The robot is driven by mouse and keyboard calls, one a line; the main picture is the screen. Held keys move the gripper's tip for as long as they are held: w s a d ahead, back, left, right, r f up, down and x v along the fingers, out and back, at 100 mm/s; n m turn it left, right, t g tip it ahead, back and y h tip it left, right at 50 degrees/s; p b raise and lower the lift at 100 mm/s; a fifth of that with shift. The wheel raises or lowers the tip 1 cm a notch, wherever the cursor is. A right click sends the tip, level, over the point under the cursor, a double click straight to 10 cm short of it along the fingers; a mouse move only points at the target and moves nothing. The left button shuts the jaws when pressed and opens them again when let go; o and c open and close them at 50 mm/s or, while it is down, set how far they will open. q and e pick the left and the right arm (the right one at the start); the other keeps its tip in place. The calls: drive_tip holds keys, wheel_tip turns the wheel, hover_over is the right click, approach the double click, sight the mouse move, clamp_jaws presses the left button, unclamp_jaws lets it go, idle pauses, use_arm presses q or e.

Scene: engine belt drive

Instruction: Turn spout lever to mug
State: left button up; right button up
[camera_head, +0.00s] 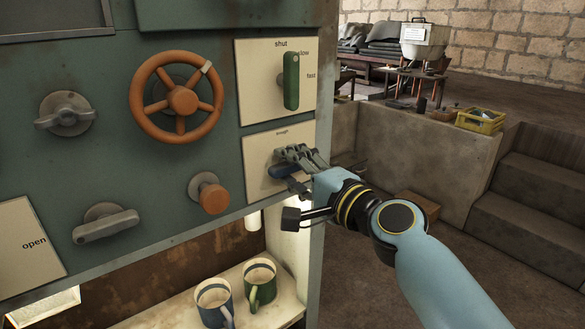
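A pale plate (258,150) on the green panel has a small label at its top, too small to read surely, perhaps "trough". A dark blue lever (281,172) lies roughly level on this plate, partly hidden by my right gripper. My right gripper (293,170) is at the lever, one finger above it and one below. Whether the fingers press on it I cannot tell. A blue-banded mug (213,301) and a green mug (260,284) stand on the shelf below. My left gripper is not in view.
Above the plate is a green lever (291,80) on a plate marked shut, slow and fast. An orange handwheel (181,99), an orange knob (213,197) and grey handles (105,222) stick out to the left. Open floor lies right of the panel.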

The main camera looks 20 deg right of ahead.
drive_tip(key=v, duration=1.2)
